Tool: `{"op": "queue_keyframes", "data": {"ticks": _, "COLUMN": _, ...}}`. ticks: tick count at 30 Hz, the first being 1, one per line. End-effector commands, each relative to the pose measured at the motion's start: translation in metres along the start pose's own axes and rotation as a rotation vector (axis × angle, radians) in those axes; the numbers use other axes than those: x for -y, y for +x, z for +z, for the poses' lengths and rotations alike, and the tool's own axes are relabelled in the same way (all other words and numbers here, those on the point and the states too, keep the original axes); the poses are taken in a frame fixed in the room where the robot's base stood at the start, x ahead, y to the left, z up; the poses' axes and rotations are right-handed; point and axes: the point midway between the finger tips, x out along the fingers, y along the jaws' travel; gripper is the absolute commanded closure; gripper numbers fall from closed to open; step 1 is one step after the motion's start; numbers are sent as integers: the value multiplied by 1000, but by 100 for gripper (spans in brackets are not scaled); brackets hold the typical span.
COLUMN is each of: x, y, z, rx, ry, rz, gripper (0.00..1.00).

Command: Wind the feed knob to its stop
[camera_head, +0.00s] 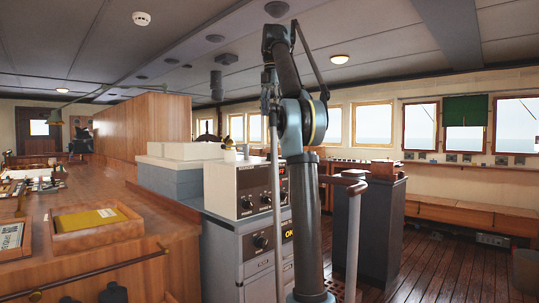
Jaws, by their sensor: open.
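I cannot make out my gripper; the end of my arm is not clearly visible.
A wooden counter (150,215) runs along the left, with a wooden tray (95,232) holding a yellow item. A dark pedestal (382,225) with a reddish handrail stands to the right. Open plank floor (440,260) lies beyond it, up to a bench (465,212) under the windows.

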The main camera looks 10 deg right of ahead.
Motion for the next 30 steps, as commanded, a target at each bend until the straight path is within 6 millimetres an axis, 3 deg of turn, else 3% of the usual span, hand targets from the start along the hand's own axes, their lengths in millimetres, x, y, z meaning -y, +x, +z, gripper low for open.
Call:
{"op": "queue_keyframes", "data": {"ticks": 14, "x": -4, "y": 48, "z": -7, "rx": 0, "ry": -9, "rz": 0, "gripper": 52}}
{"op": "queue_keyframes", "data": {"ticks": 30, "x": -4, "y": 126, "z": -7, "rx": 0, "ry": -8, "rz": 0, "gripper": 52}}
